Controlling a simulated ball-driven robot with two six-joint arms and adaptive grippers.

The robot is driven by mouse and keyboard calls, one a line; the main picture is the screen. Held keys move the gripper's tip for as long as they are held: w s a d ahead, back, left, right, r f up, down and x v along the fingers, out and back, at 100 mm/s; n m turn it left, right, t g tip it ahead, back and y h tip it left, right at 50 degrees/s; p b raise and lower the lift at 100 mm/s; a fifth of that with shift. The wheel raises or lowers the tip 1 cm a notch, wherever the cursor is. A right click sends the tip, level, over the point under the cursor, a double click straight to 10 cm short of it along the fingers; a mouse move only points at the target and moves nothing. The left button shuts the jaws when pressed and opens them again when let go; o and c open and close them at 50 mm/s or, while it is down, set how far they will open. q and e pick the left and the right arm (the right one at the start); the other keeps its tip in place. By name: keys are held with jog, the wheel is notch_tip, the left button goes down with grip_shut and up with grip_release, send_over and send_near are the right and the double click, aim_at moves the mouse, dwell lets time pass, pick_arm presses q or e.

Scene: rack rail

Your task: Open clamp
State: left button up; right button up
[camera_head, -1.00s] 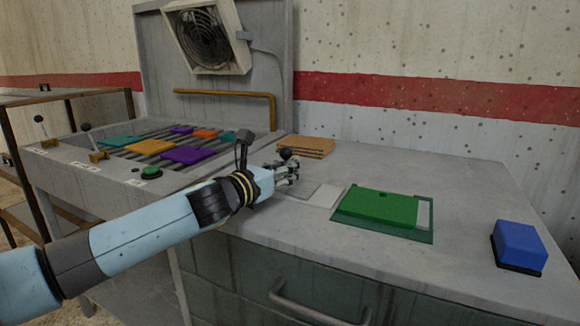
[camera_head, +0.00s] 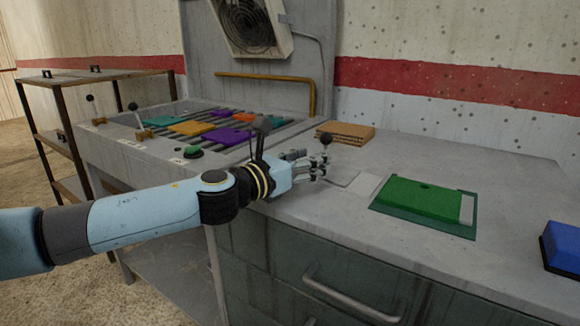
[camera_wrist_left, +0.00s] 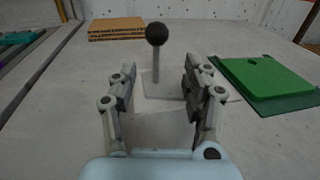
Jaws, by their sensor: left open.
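The clamp's lever shows as a dark ball knob on a thin upright stem (camera_wrist_left: 156,36) in the left wrist view, rising from a pale plate (camera_wrist_left: 190,86) on the bench. In the head view its knob (camera_head: 326,140) stands just beyond my left gripper (camera_head: 318,167). My left gripper (camera_wrist_left: 158,84) is open, with a finger on each side of the stem's line. The stem appears ahead of the fingertips, and I cannot tell whether they touch it. A green block (camera_head: 424,198) lies on a dark green mat (camera_head: 458,228) to the right. My right gripper is out of view.
A brown stack (camera_head: 345,131) lies behind the knob. A rack with coloured plates (camera_head: 193,128), a green button (camera_head: 193,152) and levers (camera_head: 138,118) stands left. A blue box (camera_head: 563,245) sits right. Bench (camera_head: 500,195) between mat and wall is clear.

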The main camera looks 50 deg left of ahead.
pick_arm(q)
jog(key=s, duration=0.6)
jog(key=shift+d, duration=0.15)
dwell(0.3)
